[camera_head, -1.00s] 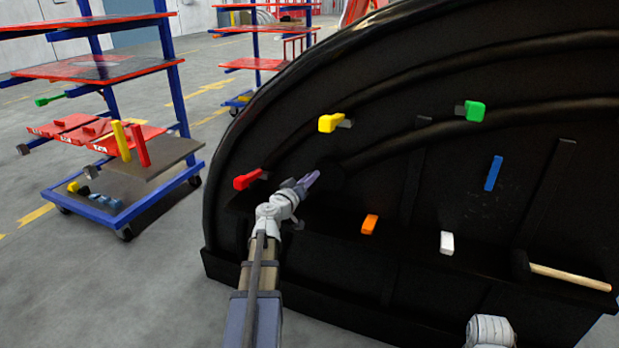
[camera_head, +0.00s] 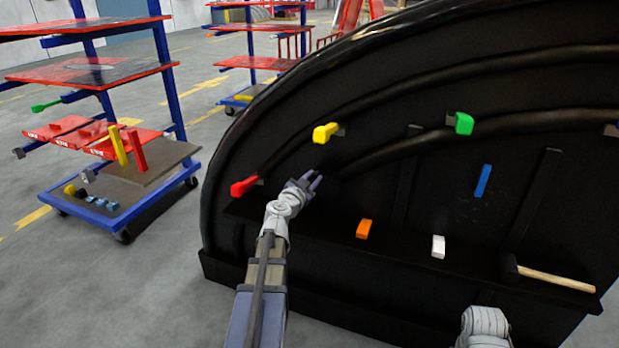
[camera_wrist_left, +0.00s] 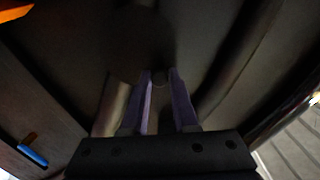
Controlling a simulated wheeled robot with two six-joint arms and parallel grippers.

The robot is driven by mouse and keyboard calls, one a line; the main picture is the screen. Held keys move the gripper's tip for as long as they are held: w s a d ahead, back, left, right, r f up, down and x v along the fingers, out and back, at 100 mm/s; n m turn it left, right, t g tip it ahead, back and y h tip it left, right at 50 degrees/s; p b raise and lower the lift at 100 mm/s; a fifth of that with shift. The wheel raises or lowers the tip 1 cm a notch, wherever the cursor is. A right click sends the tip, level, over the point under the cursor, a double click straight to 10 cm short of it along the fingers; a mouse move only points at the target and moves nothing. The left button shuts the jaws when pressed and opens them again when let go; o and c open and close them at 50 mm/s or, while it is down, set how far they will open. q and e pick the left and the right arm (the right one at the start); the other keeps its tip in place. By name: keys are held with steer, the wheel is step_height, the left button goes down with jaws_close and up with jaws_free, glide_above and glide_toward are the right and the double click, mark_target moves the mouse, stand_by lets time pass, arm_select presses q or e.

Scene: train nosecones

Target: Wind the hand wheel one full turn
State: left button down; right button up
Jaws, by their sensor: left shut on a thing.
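The hand wheel seems to be the dark round shape (camera_wrist_left: 140,38) beyond the fingers in the left wrist view. In the head view it barely stands out from the black nosecone panel (camera_head: 440,200). My left gripper (camera_head: 316,180) is at the panel, right of the red handle and below the yellow one. In the left wrist view its purple fingers (camera_wrist_left: 160,82) are shut on a small dark round knob (camera_wrist_left: 160,77), which appears to be the wheel's grip. My right gripper is out of view; only a white part of my right arm shows at the bottom.
A red handle (camera_head: 243,187), yellow handle (camera_head: 325,133) and green handle (camera_head: 464,123) stick out of the panel. Orange (camera_head: 365,229), white (camera_head: 438,247) and blue (camera_head: 483,181) pieces and a wooden-handled hammer (camera_head: 555,278) are also there. A shelf trolley (camera_head: 105,207) stands left.

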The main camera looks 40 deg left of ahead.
mark_target(334, 181)
arm_select(q)
steer(key=d+m, duration=0.1)
steer(key=m, duration=0.2)
steer(key=shift+w+d+r+m+y, duration=0.15)
steer(key=shift+d+m+y, duration=0.15)
steer(key=shift+d, duration=0.05)
steer(key=m, duration=0.1)
steer(key=d+m, duration=0.1)
steer(key=m, duration=0.2)
steer(key=shift+w+d+f+y, duration=0.2)
steer(key=shift+d+y, duration=0.1)
steer(key=shift+d, duration=0.1)
steer(key=m, duration=0.2)
steer(key=d+f+m+b, duration=0.1)
steer(key=m, duration=0.1)
steer(key=shift+w+d+y, duration=0.15)
steer(key=shift+y, duration=0.15)
steer(key=shift+w+d+f+m+y+b, duration=0.15)
steer(key=shift+d+f+m+b, duration=0.3)
steer(key=shift+m, duration=0.7)
steer(key=shift+f+m+y+b, duration=0.15)
steer(key=shift+m+b, duration=0.45)
steer(key=shift+m, duration=0.55)
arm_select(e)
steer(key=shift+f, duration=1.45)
